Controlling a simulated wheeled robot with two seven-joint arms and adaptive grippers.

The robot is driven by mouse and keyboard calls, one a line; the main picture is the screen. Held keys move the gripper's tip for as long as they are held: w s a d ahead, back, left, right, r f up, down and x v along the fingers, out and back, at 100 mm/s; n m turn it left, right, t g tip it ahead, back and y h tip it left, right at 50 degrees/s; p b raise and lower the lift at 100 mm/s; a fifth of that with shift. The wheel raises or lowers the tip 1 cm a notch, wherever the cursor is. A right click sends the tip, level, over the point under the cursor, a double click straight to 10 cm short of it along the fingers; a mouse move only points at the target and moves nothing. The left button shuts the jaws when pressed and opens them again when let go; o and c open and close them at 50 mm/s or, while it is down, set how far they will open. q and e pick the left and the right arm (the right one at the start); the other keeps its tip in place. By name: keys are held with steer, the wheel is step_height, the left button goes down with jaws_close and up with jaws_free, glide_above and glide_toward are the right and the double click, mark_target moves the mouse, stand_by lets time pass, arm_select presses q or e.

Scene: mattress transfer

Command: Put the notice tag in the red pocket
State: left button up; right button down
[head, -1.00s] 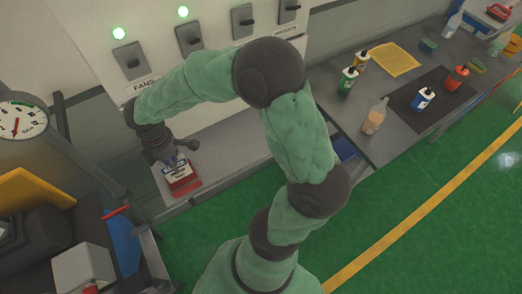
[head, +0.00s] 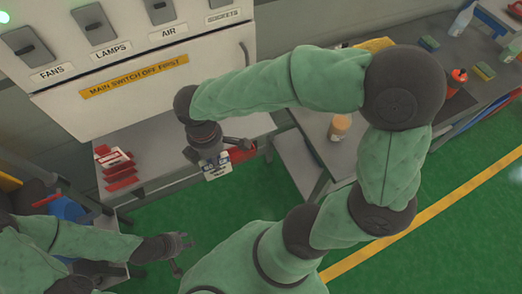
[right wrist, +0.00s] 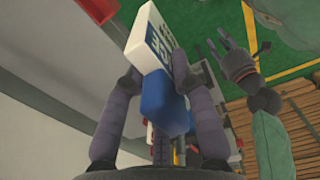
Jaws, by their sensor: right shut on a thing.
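My right gripper (head: 222,158) is shut on the notice tag (head: 215,168), a white card with blue lettering, held near the shelf's front edge. In the right wrist view the tag (right wrist: 158,35) shows white with blue lettering and a blue part between the fingers. The red pocket (head: 243,153) shows in the head view just behind and to the right of the tag, partly hidden by the gripper. Whether they touch I cannot tell. My left gripper (head: 181,254) is empty, its fingers apart, low over the green floor; it also shows in the right wrist view (right wrist: 238,45).
A red rack (head: 122,183) with a white and red card stands on the grey shelf (head: 165,145) at left. The switch panel (head: 150,55) rises behind. A workbench with an orange-tinted bottle (head: 340,126) stands at right. Green floor is clear below.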

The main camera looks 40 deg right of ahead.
steer(key=shift+w+d+f+b, duration=0.65)
steer(key=shift+w+d+f, duration=0.55)
steer(key=shift+d+f, duration=0.85)
steer(key=shift+w+d+f+b, duration=0.65)
steer(key=shift+w+d+f, duration=0.5)
steer(key=shift+d+f, duration=0.95)
steer(key=shift+w+d+f+b, duration=0.65)
steer(key=shift+w+d+f, duration=0.55)
steer(key=shift+d+f, duration=0.85)
steer(key=shift+a+f, duration=0.25)
steer(key=shift+f, duration=0.15)
steer(key=c, duration=1)
jaws_free()
step_height(320, 180, up, 12)
steer(key=p, duration=0.2)
steer(key=shift+r+p, duration=0.15)
steer(key=shift+p, duration=0.25)
